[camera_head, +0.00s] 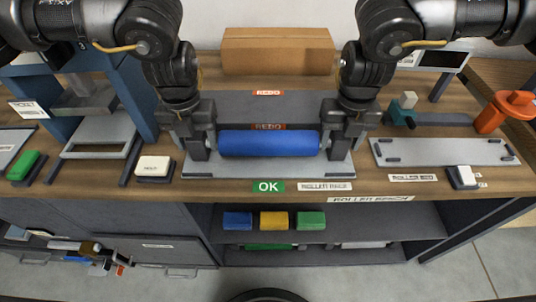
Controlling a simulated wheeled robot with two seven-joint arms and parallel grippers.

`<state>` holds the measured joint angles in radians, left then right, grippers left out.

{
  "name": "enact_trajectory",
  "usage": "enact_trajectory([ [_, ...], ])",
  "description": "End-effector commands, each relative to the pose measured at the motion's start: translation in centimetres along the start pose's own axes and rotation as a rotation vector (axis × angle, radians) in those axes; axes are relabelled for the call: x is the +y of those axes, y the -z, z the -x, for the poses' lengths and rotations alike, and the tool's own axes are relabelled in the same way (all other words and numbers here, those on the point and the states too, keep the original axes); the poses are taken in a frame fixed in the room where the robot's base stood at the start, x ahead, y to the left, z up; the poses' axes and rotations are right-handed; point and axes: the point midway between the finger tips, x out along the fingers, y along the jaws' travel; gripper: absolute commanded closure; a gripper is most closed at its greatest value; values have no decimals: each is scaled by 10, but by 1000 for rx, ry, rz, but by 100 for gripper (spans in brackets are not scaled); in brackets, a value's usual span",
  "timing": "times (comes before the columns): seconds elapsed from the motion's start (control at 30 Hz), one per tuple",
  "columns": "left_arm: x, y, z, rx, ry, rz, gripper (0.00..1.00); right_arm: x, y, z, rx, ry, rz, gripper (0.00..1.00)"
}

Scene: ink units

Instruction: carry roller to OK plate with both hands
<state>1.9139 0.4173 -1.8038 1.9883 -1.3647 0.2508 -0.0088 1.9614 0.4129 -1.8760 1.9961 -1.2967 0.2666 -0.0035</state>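The blue roller (268,144) lies crosswise over the light grey OK plate (262,171), level as far as I can see. The green OK label (268,186) is on the bench edge in front of the plate. My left gripper (203,146) is at the roller's left end and my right gripper (335,146) at its right end, both appearing shut on the short end shafts. The fingers hide most of both shafts. I cannot tell whether the roller touches the plate or hangs just above it.
A dark REDO plate (265,105) lies behind the roller, with a cardboard box (278,51) at the back. A blue press frame (138,95) stands left, beside a white block (154,168). A grey tray (440,152) and an orange clamp (503,112) are at the right.

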Motion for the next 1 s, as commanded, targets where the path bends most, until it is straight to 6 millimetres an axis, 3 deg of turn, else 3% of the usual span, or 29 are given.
enact_trajectory([
  [0.27,-1,-1,7,-3,3,-1,42,1,0,0,0,-2,2,42],
  [0.73,-1,-1,96,-4,2,0,42,1,0,0,0,-3,2,42],
  [1.0,0,-1,119,0,1,0,42,1,0,0,0,-3,2,42],
])
